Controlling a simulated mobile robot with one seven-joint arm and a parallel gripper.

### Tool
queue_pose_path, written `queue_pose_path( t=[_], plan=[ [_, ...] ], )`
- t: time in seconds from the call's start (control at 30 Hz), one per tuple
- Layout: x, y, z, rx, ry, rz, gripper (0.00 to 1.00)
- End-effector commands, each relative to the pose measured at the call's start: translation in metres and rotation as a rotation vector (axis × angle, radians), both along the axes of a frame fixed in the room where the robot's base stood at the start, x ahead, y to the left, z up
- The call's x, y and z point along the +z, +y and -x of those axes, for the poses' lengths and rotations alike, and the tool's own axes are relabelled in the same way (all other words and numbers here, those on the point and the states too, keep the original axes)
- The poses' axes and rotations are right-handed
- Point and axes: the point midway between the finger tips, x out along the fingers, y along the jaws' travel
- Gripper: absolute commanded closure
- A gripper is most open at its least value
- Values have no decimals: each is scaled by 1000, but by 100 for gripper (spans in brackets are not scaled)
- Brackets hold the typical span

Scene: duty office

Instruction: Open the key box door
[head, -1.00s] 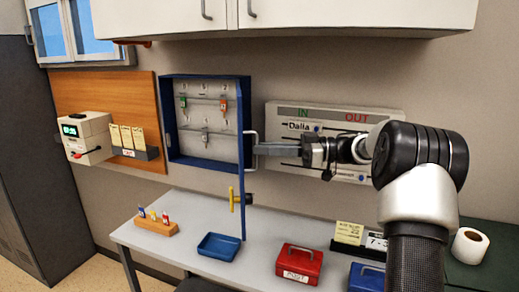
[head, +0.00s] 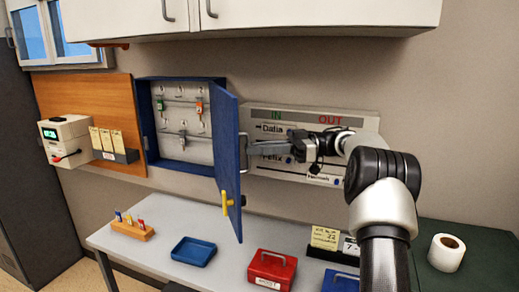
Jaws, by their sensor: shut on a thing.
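The key box (head: 139,120) is a blue wall box with a pale inside, where several keys hang on hooks. Its blue door (head: 228,150) stands swung out from the box's right side, and the inside is in plain view. The door's left-facing side shows, with a yellow knob (head: 228,202) low on it. My gripper (head: 250,148) is to the right of the door, shut on the pale door handle on its right-hand side. The fingertips and handle are small and partly hidden by the door edge.
An IN/OUT board (head: 350,117) is on the wall close behind my arm. White cabinets (head: 300,18) overhang above.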

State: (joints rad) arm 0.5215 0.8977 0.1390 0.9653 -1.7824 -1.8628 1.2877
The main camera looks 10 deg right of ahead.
Motion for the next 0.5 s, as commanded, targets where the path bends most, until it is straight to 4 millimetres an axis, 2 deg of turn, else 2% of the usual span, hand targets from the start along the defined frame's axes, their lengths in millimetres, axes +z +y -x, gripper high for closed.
queue_pose_path(
  t=[0.03, 0.37, 0.4, 0.47, 0.5],
  plan=[
    [11, 3, -9, -29, -20, -11, 100],
    [12, 4, -9, -27, -22, -12, 100],
    [12, 4, -9, -28, -23, -12, 85],
    [12, 3, -9, -28, -22, -11, 75],
    [12, 3, -9, -29, -22, -11, 73]
  ],
)
